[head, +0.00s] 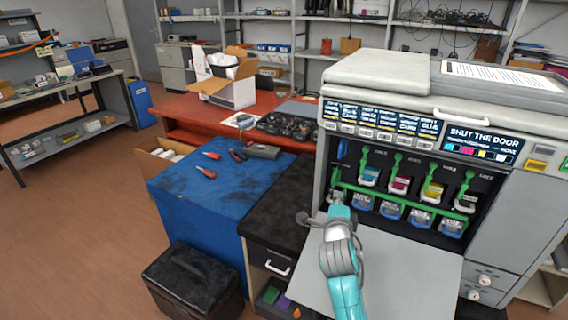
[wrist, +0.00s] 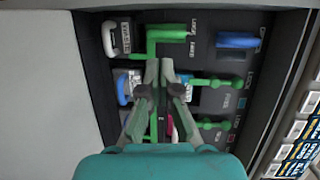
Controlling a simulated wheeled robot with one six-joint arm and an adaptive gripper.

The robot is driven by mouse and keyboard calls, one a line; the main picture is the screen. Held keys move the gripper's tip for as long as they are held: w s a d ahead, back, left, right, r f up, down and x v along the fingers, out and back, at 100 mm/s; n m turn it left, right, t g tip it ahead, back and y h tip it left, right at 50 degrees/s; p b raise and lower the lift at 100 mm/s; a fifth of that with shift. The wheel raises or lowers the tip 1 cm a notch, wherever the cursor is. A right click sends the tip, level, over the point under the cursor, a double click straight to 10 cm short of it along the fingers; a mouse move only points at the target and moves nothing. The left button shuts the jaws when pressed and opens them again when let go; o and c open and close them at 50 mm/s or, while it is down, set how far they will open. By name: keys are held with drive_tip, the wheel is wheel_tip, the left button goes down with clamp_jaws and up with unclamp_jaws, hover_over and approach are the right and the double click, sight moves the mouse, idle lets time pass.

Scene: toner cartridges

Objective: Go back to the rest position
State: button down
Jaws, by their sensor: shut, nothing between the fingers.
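My gripper (head: 338,207) is at the left part of the printer's open front, above the lowered door (head: 400,275). In the wrist view my gripper (wrist: 160,68) has its fingertips together with nothing between them. The printer (head: 385,75) has a dark bay with a row of toner cartridges: a cyan one (head: 370,176), a magenta one (head: 400,185) and a yellow one (head: 433,190). Green levers (head: 397,163) stand by the slots. In the wrist view my fingers cover part of the bay, and a white handle (wrist: 109,38) and a blue part (wrist: 238,40) show beside them.
A blue cabinet (head: 205,195) with screwdrivers on top stands left of the printer. A black case (head: 190,280) sits on the floor before it. A red desk (head: 185,108) with an open cardboard box (head: 233,92) is behind. The floor (head: 80,240) at the left is clear.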

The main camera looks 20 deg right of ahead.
drive_tip(key=s+a+f+n+t+y, duration=0.1)
drive_tip(key=s+a+f+n+y, duration=0.2)
drive_tip(key=s+a+f+n, duration=0.7)
drive_tip(key=s+a+f+n+y, duration=0.35)
drive_tip(key=s+a+f, duration=0.3)
drive_tip(key=s, duration=0.65)
drive_tip(key=s+a+r+n+y, duration=0.1)
drive_tip(key=s+n, duration=0.4)
drive_tip(key=s, duration=0.8)
drive_tip(key=s+a+r+n+y, duration=0.2)
drive_tip(key=s+a+r+n, duration=0.2)
drive_tip(key=s, duration=0.9)
drive_tip(key=shift+s+a+n, duration=0.15)
drive_tip(key=shift+a+n, duration=0.7)
drive_tip(key=shift+n, duration=0.4)
